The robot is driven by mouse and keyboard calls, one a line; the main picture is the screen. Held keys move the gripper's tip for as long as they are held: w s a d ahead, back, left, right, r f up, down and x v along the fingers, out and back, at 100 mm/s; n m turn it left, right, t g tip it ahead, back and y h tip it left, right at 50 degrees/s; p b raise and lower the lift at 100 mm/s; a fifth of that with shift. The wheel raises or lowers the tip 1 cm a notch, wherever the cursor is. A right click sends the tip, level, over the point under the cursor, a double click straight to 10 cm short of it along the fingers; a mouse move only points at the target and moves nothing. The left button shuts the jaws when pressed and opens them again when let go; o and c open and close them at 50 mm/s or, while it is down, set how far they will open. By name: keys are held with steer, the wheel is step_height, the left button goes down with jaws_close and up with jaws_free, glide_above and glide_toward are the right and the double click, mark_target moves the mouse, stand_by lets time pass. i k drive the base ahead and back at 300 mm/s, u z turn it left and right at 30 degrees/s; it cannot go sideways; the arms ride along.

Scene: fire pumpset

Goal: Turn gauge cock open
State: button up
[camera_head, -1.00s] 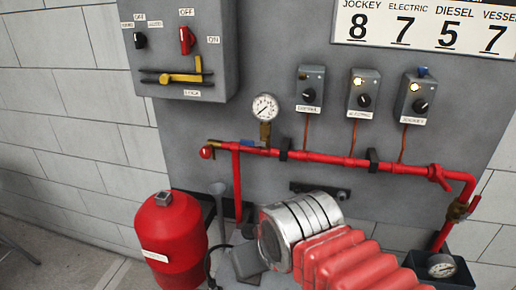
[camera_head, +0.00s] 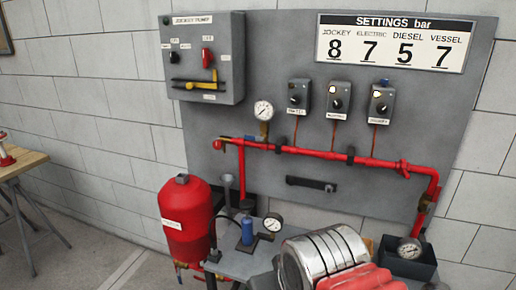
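The gauge cock (camera_head: 263,130) is a small brass fitting on the red pipe, directly under the white round gauge (camera_head: 264,110). A small blue part (camera_head: 250,137), possibly its handle, points left along the top of the pipe. The cock's exact angle is too small to tell. My gripper is not in view. A silver banded cylinder and red ribbed section, apparently my own arm, fill the lower right and hide part of the bench.
The red pipe (camera_head: 320,153) runs across the grey panel. A red tank (camera_head: 187,217) stands at left. A bench (camera_head: 245,263) below carries a gauge (camera_head: 273,221) and a blue cylinder (camera_head: 247,231). A dark box (camera_head: 420,268) stands at right. A wooden table (camera_head: 22,162) is far left.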

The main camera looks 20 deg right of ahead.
mark_target(247, 138)
steer(key=u, duration=0.05)
steer(key=k, duration=0.1)
steer(key=z, duration=0.4)
steer(key=i, duration=1)
steer(key=k, duration=0.5)
steer(key=z, duration=1)
